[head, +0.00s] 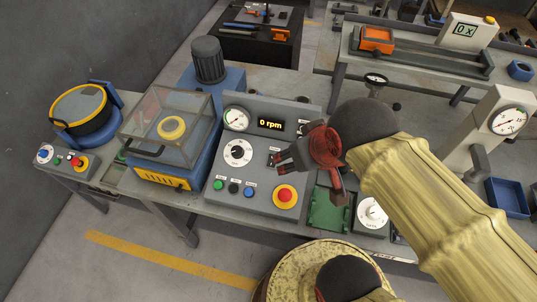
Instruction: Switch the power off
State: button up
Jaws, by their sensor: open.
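A grey control panel (255,187) stands on the bench in the middle of the head view. It carries a display (271,124) reading 0 rpm, a round gauge (236,118), a black-and-white dial (238,152), a row of small buttons (233,187) and a red mushroom button (285,196) on a yellow ring. My gripper (281,161) is open, its dark fingers pointing left over the panel's right part. Nothing shows held in it. The gripper hides part of the panel there, and I cannot make out a labelled power switch. Whether the fingers touch the panel cannot be told.
Left of the panel stand a blue machine with a clear guard (170,108) and a round drum unit (80,106). A green block (329,210) and a white dial unit (372,212) lie right of the panel. A gauge stand (497,125) is farther right.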

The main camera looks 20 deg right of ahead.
aim_at(270, 162)
jog(key=k+l+u, duration=0.15)
jog(key=u, duration=0.2)
jog(key=k+l+u, duration=0.15)
jog(key=l+u, duration=0.25)
jog(key=j, duration=0.1)
